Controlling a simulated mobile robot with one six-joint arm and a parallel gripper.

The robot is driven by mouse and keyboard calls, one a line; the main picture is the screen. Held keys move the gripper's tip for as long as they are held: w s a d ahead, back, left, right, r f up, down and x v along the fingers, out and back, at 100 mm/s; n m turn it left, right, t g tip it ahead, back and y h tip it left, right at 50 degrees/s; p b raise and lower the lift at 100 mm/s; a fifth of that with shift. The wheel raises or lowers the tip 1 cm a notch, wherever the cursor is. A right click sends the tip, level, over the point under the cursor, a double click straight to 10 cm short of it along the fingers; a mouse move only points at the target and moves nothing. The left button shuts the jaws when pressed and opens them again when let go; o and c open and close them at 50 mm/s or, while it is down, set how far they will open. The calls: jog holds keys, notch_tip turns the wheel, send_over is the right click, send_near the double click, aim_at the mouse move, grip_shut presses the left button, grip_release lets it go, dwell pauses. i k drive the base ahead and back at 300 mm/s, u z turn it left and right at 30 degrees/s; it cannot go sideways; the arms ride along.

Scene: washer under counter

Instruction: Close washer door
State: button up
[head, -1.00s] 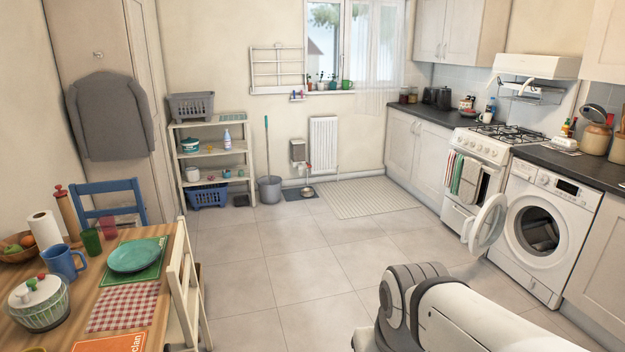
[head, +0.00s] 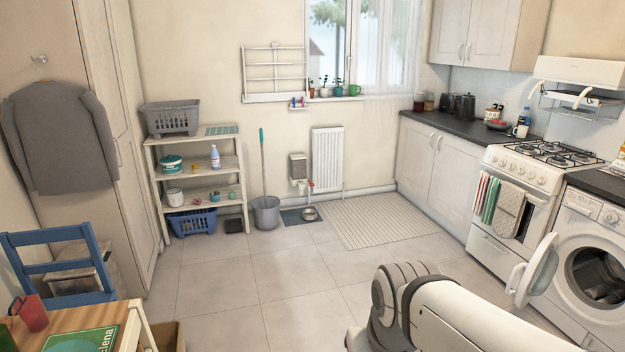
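The white washer (head: 578,262) stands under the counter at the right edge of the head view, partly cut off by the frame. Its round door (head: 541,266) is open, swung out on the left side of the dark drum opening (head: 600,276). Part of my white and grey arm shows at the bottom right, in front of the floor and left of the washer. My gripper is not in view.
A white stove (head: 514,195) with hanging towels stands just left of the washer. A table corner (head: 105,322) and a blue chair (head: 62,265) are at the lower left. A shelf (head: 197,183) stands at the back. The tiled floor (head: 260,280) between is clear.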

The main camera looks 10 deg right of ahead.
aim_at(529, 281)
jog(key=i, duration=1.75)
jog(key=z, duration=2.15)
jog(key=i, duration=1.55)
jog(key=u, duration=0.1)
